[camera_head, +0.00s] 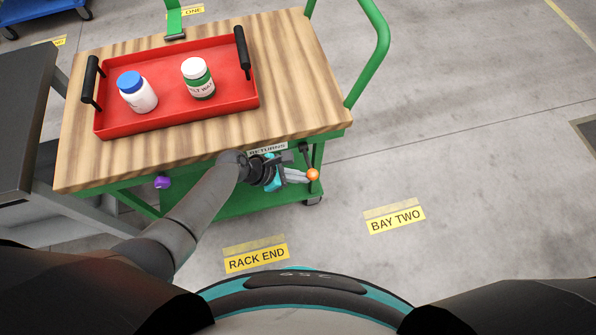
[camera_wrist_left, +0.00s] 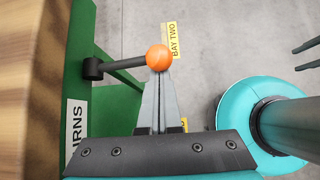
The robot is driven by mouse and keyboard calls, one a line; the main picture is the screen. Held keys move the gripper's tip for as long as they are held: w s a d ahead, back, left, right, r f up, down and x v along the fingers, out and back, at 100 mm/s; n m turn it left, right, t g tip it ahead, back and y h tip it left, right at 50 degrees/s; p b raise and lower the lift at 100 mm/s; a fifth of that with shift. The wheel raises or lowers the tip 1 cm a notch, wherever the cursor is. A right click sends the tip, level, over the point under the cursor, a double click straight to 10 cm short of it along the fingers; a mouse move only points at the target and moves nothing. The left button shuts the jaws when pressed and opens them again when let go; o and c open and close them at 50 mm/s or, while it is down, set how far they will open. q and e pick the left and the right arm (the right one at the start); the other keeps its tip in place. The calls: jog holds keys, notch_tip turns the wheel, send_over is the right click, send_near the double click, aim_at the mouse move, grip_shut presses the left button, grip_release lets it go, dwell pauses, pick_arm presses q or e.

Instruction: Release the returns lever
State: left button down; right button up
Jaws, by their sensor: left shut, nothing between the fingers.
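The returns lever is a dark rod ending in an orange ball knob (camera_head: 312,174), on the green cart's near side beside the RETURNS label (camera_head: 267,149). In the left wrist view the rod (camera_wrist_left: 125,63) runs from a dark pivot at the green frame to the orange knob (camera_wrist_left: 159,57). My left gripper (camera_head: 303,176) is shut and empty, its fingertips right at the knob. I cannot tell whether they touch it. Two dark prongs, apart, at the wrist view's right edge look like my right gripper's fingers (camera_wrist_left: 303,56).
The wooden cart top (camera_head: 300,95) bears a red tray (camera_head: 180,122) with a blue-capped bottle (camera_head: 137,92) and a green-and-white jar (camera_head: 197,78). A purple knob (camera_head: 162,182) sits on the cart's near left side. A dark table (camera_head: 22,110) stands left. Floor to the right is clear.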

aim_at(308, 172)
pick_arm(q)
jog(key=shift+w+a+r+n+g+h+p, duration=0.15)
jog(key=shift+r+n+g+p, duration=0.15)
jog(key=shift+r+g, duration=0.2)
jog(key=shift+w+d+r+n+g+h+p, duration=0.1)
jog(key=shift+w+r+n+g+h+p, duration=0.1)
jog(key=shift+r+g+p, duration=0.35)
jog(key=shift+w+a+r+n+g+h+p, duration=0.15)
jog(key=shift+r+n+g+p, duration=0.1)
jog(key=shift+r, duration=0.4)
pick_arm(e)
jog(key=shift+w+d+r, duration=0.15)
jog(key=shift+r, duration=0.55)
jog(key=shift+w+d+r, duration=0.1)
jog(key=shift+d+r, duration=0.05)
jog(key=shift+r, duration=0.55)
pick_arm(q)
jog(key=shift+f, duration=0.1)
